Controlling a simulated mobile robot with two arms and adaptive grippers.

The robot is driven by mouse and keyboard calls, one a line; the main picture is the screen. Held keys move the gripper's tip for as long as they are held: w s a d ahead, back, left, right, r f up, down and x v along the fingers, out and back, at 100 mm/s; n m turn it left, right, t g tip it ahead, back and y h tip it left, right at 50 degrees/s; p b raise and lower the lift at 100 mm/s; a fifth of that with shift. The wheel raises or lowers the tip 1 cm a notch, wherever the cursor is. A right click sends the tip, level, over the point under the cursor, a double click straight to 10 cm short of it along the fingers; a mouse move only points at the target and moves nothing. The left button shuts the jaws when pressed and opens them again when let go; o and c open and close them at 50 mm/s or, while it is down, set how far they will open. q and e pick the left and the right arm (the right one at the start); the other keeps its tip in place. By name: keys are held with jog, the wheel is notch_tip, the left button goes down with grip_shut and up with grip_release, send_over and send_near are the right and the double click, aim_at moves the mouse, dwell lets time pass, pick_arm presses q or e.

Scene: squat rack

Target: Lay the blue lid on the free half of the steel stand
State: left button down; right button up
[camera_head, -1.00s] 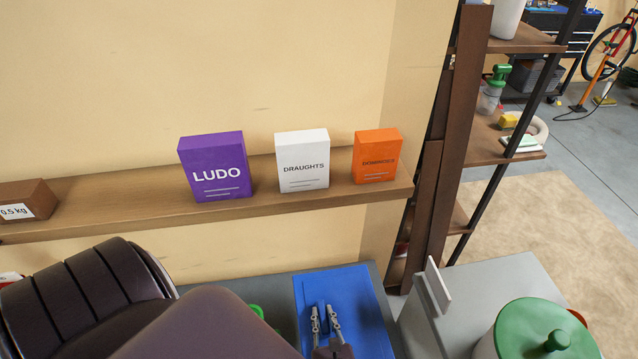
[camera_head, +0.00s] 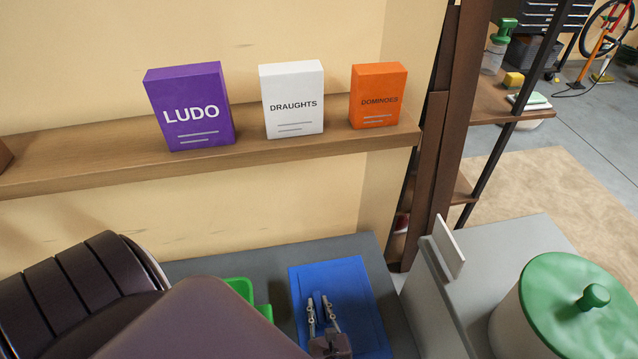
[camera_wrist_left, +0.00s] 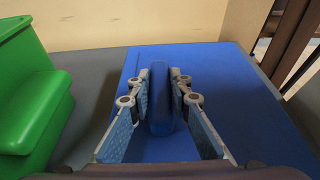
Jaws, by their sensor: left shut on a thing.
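The blue lid (camera_head: 366,290) is a flat rectangular panel with a raised blue grip (camera_wrist_left: 161,100). My left gripper (camera_head: 322,302) is shut on that grip, with one finger on each side. The lid is over a dark grey surface (camera_head: 220,262); whether it touches is not clear. The light grey block on the right (camera_head: 510,240) appears to be the steel stand. A cream pot with a green lid (camera_head: 575,305) covers its right part. Its left part shows bare beside a pale upright plate (camera_head: 448,246). My right gripper is not in view.
A green bin (camera_wrist_left: 30,90) is close to the left of the lid. A wall shelf (camera_head: 250,150) behind carries a purple, a white and an orange game box. A dark rack post (camera_head: 436,150) rises behind the gap between the lid and the stand.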

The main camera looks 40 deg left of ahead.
pick_arm(q)
jog(key=shift+f+b, duration=1.9)
jog(key=shift+f, duration=0.15)
jog(key=shift+f, duration=0.2)
jog(key=c, duration=1.8)
grip_release()
jog(key=shift+r, duration=0.1)
jog(key=shift+o, duration=0.2)
jog(key=shift+r, duration=0.1)
